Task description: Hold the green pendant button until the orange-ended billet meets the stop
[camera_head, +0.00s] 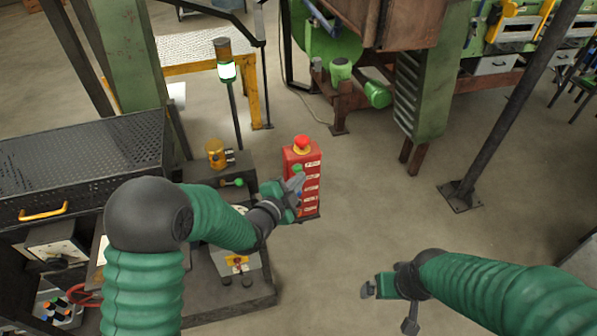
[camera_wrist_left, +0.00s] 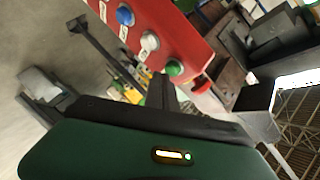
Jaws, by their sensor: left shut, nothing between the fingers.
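The red pendant box (camera_head: 302,165) stands upright, with a red mushroom knob (camera_head: 302,145) on top and a column of labelled buttons on its face. Its green button (camera_head: 297,168) is near the top. The left wrist view shows the green button (camera_wrist_left: 174,68) close beyond the dark fingertips. My left gripper (camera_head: 297,183) is shut and empty at the box's face, its tips right by the green button; I cannot tell whether they touch it. My right gripper (camera_head: 370,290) hangs over the floor at lower right, away from the box. I cannot make out an orange-ended billet or stop.
A black perforated bench (camera_head: 85,160) is at left. Green machinery (camera_head: 425,85) stands at the back, and a dark slanted post (camera_head: 510,105) at right. Floor right of the box is clear.

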